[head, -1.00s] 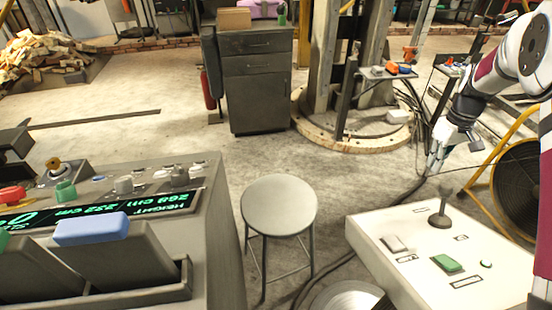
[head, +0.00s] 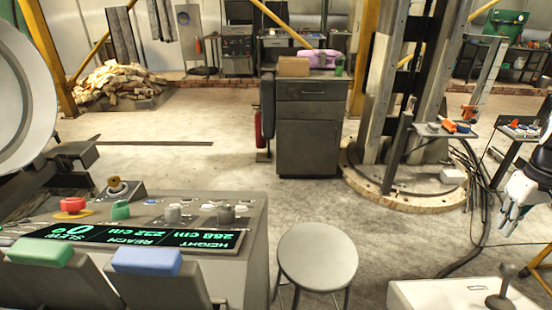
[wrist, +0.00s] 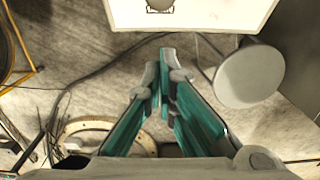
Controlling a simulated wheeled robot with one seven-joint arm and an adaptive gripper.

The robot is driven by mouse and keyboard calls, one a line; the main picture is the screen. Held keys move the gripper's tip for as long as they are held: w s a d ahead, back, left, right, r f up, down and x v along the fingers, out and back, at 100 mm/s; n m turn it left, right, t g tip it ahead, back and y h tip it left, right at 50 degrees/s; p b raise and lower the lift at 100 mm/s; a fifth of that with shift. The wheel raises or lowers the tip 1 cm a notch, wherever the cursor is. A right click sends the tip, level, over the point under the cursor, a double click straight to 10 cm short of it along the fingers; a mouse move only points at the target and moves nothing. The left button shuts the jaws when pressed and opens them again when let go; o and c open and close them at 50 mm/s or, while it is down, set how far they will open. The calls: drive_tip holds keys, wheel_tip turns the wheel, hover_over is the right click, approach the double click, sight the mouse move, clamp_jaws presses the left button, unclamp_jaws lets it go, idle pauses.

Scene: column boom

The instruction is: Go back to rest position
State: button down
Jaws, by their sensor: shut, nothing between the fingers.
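My gripper (head: 511,213) shows at the right edge of the head view, held in the air above the floor and apart from the things around it. In the wrist view my gripper (wrist: 164,66) has its teal-sided fingers brought together at the tips, with nothing between them. Most of my arm is outside the head view.
A control desk (head: 256,215) with coloured levers is at front left. A round stool (head: 318,258) stands right of it. A white panel with a joystick (head: 440,294) is at lower right. A grey cabinet (head: 308,145) and a column on a round base (head: 372,190) stand behind.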

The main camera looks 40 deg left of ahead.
drive_tip(key=s+r+m+t, duration=0.2)
drive_tip(key=s+r+m, duration=0.2)
drive_tip(key=s+r, duration=1.5)
drive_tip(key=s+m+t, duration=0.2)
drive_tip(key=s+t, duration=0.1)
drive_tip(key=s, duration=1.8)
drive_tip(key=shift+d+f+m, duration=0.3)
drive_tip(key=shift+f+m, duration=0.1)
